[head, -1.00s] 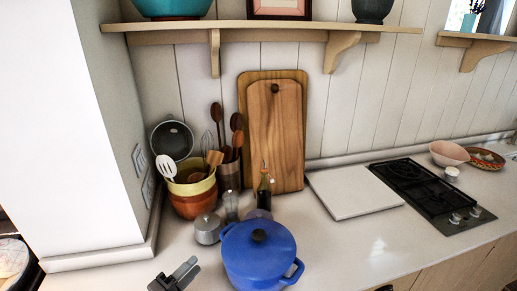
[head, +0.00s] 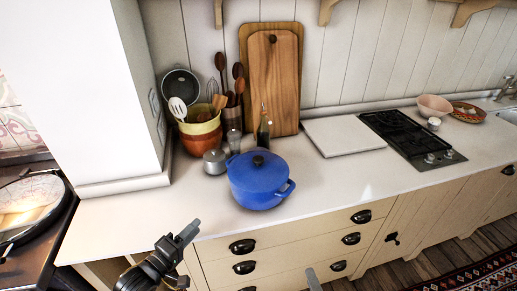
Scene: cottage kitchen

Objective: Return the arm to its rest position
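My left gripper (head: 185,234) is in the lower left of the head view, in front of the counter's front edge. It points up and to the right and touches nothing that I can see. No object shows in it, but its finger gap is not clear from this angle. A small grey tip of my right gripper (head: 313,279) shows at the bottom edge, in front of the drawers. The rest of it is out of the frame.
A blue lidded pot (head: 259,182) stands near the front of the white counter (head: 120,215). Behind it are a grey canister (head: 215,162), utensil pots and cutting boards (head: 272,85). Drawers with dark handles (head: 243,246) are below. A stove (head: 30,207) is at left.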

